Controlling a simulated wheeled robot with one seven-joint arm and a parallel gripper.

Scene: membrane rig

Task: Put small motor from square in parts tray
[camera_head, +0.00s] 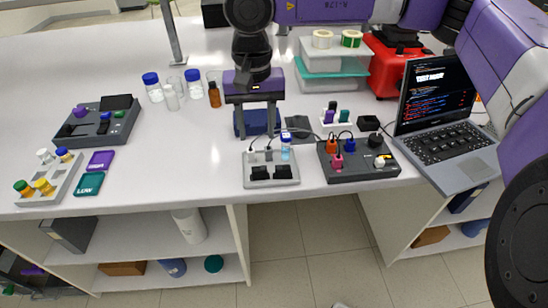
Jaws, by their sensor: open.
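My gripper (257,134) points down over the middle of the bench, its two grey fingers spread apart with nothing seen held between them. A dark blue box-like thing (257,122) shows between and behind the fingers; I cannot tell if it is the parts tray. A dark grey flat square (298,123) lies just right of the fingers. I cannot make out a small motor on it. A small black block (368,123) sits farther right; I cannot tell what it is.
A grey panel (288,183) stands in front of my gripper, with a dark control box (378,174) beside it. The laptop (442,135) is at the right. Bottles (152,88) stand left, and a vial rack (52,184) is at front left.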

